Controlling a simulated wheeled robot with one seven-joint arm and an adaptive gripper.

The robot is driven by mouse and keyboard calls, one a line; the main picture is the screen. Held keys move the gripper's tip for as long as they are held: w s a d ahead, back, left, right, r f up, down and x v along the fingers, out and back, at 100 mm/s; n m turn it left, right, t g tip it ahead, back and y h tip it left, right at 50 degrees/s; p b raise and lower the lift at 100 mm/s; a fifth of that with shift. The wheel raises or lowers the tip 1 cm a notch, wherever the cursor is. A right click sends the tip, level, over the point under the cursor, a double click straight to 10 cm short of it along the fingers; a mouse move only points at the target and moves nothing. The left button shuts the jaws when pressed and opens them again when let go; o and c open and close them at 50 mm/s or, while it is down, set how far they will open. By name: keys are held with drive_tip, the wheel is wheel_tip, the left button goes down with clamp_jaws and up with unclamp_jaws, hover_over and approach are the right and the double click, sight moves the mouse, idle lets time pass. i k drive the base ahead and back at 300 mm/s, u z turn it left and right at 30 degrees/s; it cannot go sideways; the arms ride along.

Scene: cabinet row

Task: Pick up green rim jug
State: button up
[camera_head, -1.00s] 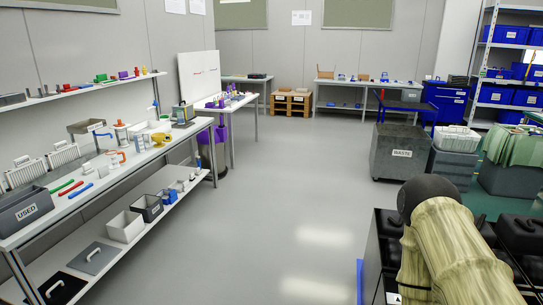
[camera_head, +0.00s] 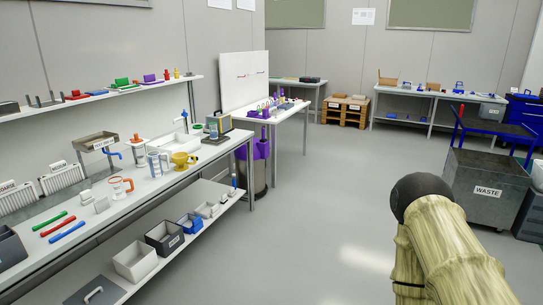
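I cannot surely pick out a green rim jug at this size. A white jug with a grey-blue rim and handle (camera_head: 157,163) stands upright on the left workbench (camera_head: 105,220). Left of it is a white jug with an orange rim and handle (camera_head: 121,187). A yellow cup-like vessel (camera_head: 184,160) stands to its right. A small green-topped item (camera_head: 197,128) is farther back and too small to name. My arm shows at the lower right, apart from the bench. My gripper is not in view.
Green, red and blue bars (camera_head: 68,231) lie on the bench's near part. Grey and blue bins (camera_head: 165,237) stand on its lower shelf. A wall shelf (camera_head: 150,88) hangs above. A grey waste bin (camera_head: 485,200) stands at the right. The floor between is clear.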

sight(213, 128)
drive_tip(key=u, duration=0.35)
drive_tip(key=i, duration=1.9)
drive_tip(key=u, duration=0.35)
